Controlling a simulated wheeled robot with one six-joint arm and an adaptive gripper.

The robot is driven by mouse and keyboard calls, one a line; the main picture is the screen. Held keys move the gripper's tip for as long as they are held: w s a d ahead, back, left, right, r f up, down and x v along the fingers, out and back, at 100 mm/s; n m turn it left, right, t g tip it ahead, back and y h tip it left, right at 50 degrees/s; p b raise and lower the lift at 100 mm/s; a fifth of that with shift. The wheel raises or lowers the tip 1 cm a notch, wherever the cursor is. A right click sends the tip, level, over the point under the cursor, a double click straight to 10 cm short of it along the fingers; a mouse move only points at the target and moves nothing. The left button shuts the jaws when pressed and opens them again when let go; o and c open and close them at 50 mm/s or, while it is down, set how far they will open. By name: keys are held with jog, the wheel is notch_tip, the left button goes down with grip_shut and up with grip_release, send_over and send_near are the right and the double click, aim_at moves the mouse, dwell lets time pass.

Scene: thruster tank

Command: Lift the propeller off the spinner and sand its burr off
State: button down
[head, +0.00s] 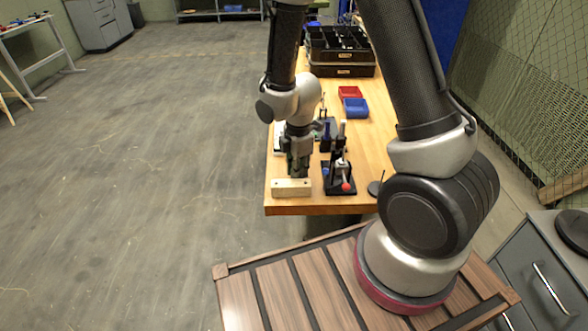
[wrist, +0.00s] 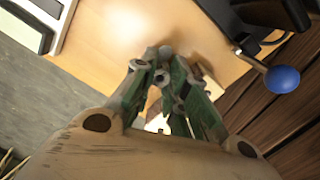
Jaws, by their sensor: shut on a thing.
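My gripper (head: 298,168) points down just behind a pale wooden block (head: 291,188) at the near left edge of the bench. In the wrist view my gripper (wrist: 166,72) has its green-padded fingers shut on a small grey part with a round hub, which looks like the propeller (wrist: 162,77). Most of it is hidden by the fingers, and no burr can be made out. The wooden block partly shows behind the fingertips in the wrist view (wrist: 209,82). I cannot tell whether the held part touches it. The spinner cannot be told for sure.
A black fixture (head: 340,183) with a red-knobbed lever stands close to the right of my gripper. In the wrist view a blue ball knob (wrist: 282,79) shows at right. Red (head: 350,92) and blue bins (head: 355,108) and black crates (head: 340,55) stand farther back.

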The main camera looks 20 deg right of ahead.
jog(key=shift+w+a, duration=0.15)
jog(key=shift+a, duration=0.5)
jog(key=shift+a, duration=0.1)
jog(key=shift+w+a, duration=0.2)
jog(key=shift+a, duration=0.35)
jog(key=shift+w+a, duration=0.2)
jog(key=shift+a, duration=0.35)
jog(key=shift+w+d+r, duration=0.1)
jog(key=shift+w+r, duration=0.2)
jog(key=shift+r, duration=0.5)
jog(key=shift+w+d+r, duration=0.1)
jog(key=shift+w+r, duration=0.25)
jog(key=shift+r, duration=0.5)
jog(key=shift+w+d+r, duration=0.1)
jog(key=shift+w+r, duration=0.2)
jog(key=shift+r, duration=0.6)
jog(key=shift+w, duration=0.1)
